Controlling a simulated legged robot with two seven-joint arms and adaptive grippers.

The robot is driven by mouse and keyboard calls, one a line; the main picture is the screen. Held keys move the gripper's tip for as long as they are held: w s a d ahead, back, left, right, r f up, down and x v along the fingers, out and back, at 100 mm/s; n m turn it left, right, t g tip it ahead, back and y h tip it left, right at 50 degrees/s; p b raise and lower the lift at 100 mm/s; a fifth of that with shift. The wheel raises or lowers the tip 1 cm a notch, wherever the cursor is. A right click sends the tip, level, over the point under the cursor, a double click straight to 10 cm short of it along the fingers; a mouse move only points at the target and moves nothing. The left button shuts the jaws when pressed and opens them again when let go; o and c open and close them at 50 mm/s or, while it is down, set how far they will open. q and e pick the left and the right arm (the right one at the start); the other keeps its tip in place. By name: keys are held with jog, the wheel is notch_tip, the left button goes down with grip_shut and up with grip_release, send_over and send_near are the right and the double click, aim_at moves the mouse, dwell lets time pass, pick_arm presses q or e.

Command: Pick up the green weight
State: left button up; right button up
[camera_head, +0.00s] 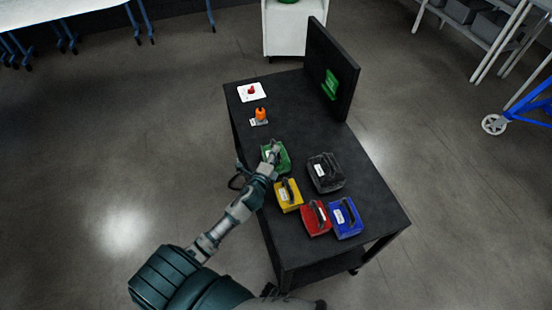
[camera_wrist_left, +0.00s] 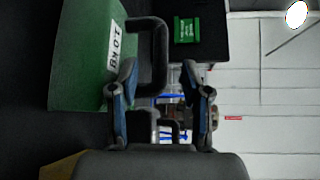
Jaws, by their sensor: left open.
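The green weight (camera_head: 283,158) sits on the black table (camera_head: 290,95), left of the black weight. In the left wrist view the green weight (camera_wrist_left: 80,60) fills the upper left, with a white "1.0 KG" label and a black loop handle (camera_wrist_left: 160,50). My left gripper (camera_head: 272,156) is at the green weight and hides part of it in the head view. In the wrist view the left gripper (camera_wrist_left: 160,95) is open, and the handle's lower end shows between its fingertips. Whether they touch it I cannot tell. My right gripper is not in view.
Yellow (camera_head: 288,195), red (camera_head: 316,218), blue (camera_head: 345,218) and black (camera_head: 325,172) weights stand close by on the table. An orange object (camera_head: 260,115) and a red button (camera_head: 251,90) sit farther back. An upright black panel (camera_head: 330,70) bounds the far right side.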

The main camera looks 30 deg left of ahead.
pick_arm(q)
jog(key=w, duration=0.1)
jog(key=w+a, duration=0.2)
jog(key=w, duration=0.1)
jog(key=shift+f, duration=0.4)
jog(key=shift+w+d, duration=0.1)
jog(key=shift+d+r, duration=0.1)
jog(key=shift+d, duration=0.3)
jog(key=shift+c, duration=1.4)
grip_shut()
jog(key=shift+r, duration=0.2)
jog(key=shift+a+f, duration=0.1)
jog(key=shift+a, duration=0.2)
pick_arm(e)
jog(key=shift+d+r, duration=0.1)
